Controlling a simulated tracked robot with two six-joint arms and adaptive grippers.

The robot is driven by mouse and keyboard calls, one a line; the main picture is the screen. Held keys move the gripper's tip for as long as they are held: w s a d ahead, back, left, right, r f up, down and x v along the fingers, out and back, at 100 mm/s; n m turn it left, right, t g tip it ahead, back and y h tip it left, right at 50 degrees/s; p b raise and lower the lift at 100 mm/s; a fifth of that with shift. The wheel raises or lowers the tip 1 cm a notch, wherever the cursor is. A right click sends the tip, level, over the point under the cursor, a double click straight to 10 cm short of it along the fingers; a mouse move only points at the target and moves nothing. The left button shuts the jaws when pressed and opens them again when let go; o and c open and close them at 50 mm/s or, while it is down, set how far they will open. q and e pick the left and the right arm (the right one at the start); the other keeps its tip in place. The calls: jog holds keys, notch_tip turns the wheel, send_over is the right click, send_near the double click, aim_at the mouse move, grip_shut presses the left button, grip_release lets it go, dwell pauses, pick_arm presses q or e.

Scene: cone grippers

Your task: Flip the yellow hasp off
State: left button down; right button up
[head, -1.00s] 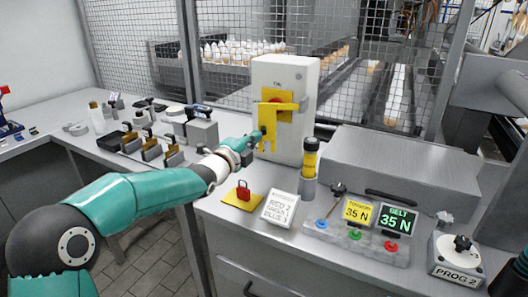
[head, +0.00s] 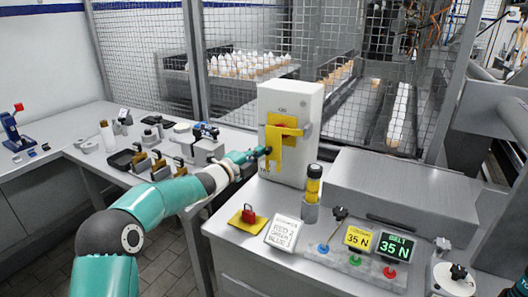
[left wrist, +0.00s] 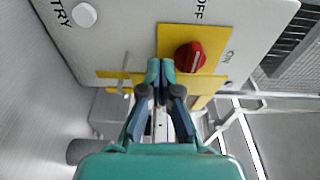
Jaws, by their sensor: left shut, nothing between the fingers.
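A pale grey switch box (head: 302,105) stands on the bench in the head view. On its front is a yellow plate (left wrist: 208,40) with a red knob (left wrist: 190,57), between OFF and ON lettering. The yellow hasp (head: 274,150) shows as a strip at the plate; in the left wrist view a yellow band (left wrist: 112,76) runs behind my fingers. My left gripper (left wrist: 160,68) is shut and empty, its tips at the lower edge of the plate. In the head view the left gripper (head: 264,151) is at the hasp's left side; contact is unclear.
A red padlock on a yellow mat (head: 247,219) and a white sign (head: 283,232) lie in front. A button panel (head: 355,262) is further right. Wire mesh rises behind.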

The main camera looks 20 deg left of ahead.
pick_arm(q)
jog(key=shift+w, duration=0.15)
pick_arm(e)
jog(key=shift+d+r, duration=0.15)
jog(key=shift+r, duration=0.05)
dwell(0.7)
pick_arm(q)
jog(key=s+a+b, duration=0.1)
jog(key=s+a, duration=0.5)
jog(key=a, duration=0.3)
jog(key=shift+s+a+b, duration=0.25)
jog(key=shift+a+b, duration=0.1)
pick_arm(e)
jog(key=shift+s+a+f, duration=0.15)
jog(key=shift+s+f, duration=0.1)
jog(key=shift+f, duration=0.25)
jog(key=shift+s+a+f, duration=0.15)
jog(key=shift+s+f, duration=0.05)
jog(key=shift+f, duration=0.3)
pick_arm(q)
jog(key=shift+f, duration=0.1)
